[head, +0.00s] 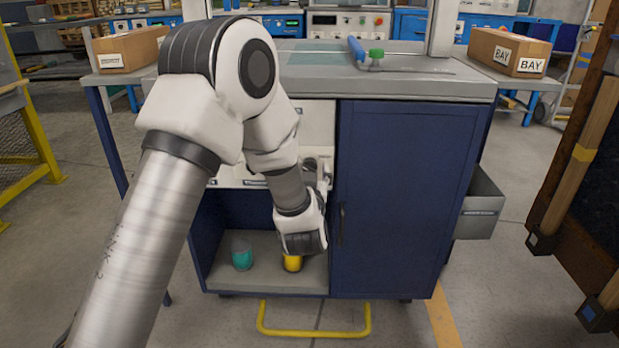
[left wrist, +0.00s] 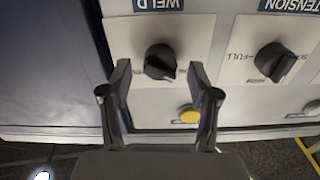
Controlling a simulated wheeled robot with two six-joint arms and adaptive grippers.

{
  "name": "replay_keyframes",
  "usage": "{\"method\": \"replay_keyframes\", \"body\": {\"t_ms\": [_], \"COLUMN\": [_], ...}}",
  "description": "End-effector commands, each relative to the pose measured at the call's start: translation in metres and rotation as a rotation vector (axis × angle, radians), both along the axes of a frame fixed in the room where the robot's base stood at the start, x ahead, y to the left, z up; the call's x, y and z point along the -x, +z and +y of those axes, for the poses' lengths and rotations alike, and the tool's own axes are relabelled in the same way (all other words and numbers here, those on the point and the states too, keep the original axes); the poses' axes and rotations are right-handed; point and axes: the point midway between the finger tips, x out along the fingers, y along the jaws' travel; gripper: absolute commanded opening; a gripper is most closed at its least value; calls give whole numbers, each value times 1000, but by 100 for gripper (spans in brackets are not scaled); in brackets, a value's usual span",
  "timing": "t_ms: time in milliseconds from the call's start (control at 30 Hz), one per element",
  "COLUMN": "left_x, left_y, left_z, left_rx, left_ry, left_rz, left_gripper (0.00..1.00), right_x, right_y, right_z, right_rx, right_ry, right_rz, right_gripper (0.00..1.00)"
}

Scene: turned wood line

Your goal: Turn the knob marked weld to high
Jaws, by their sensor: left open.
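The black weld knob (left wrist: 160,62) sits on a white plate under a blue WELD label (left wrist: 158,4), which appears upside down in the left wrist view. My left gripper (left wrist: 160,78) is open, with one finger on each side of the knob; I cannot tell whether either finger touches it. The knob's ridge slants toward the lower right in that view. The small markings around it are partly hidden by the fingers and unreadable. In the head view, my left gripper (head: 322,172) is at the cabinet's white front panel (head: 316,118), and my arm hides the knob.
A second black knob (left wrist: 272,60) is to the right, under a label ending in TENSION. A yellow button (left wrist: 189,115) is near the right finger. The blue cabinet door (head: 405,200) is shut. Teal (head: 241,254) and yellow (head: 292,262) items stand on the open shelf below.

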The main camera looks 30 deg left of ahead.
Motion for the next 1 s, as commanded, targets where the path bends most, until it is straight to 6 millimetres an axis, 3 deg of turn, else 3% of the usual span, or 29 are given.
{"method": "replay_keyframes", "body": {"t_ms": [233, 267, 400, 433, 767, 1000], "left_x": [-3, -3, -2, -2, -2, -3], "left_y": [0, 0, 0, 0, 2, 5], "left_z": [1, 1, 1, 1, 1, 1], "left_rx": [0, 0, 0, 0, -16, -99], "left_ry": [-1, -1, -1, -1, -1, -1], "left_rz": [1, 1, 1, 1, 11, 63], "left_gripper": [61, 54, 5, 2, 2, 2], "right_x": [0, 0, 0, 0, 0, 0], "right_y": [-1, -1, -1, -1, 4, 24], "right_z": [0, 0, 0, 0, 0, 0], "right_rx": [0, 0, 0, 0, 0, 0], "right_ry": [0, 0, 0, 0, 0, 0], "right_rz": [0, 0, 0, 0, 0, 0], "right_gripper": [59, 59, 59, 59, 59, 59]}}
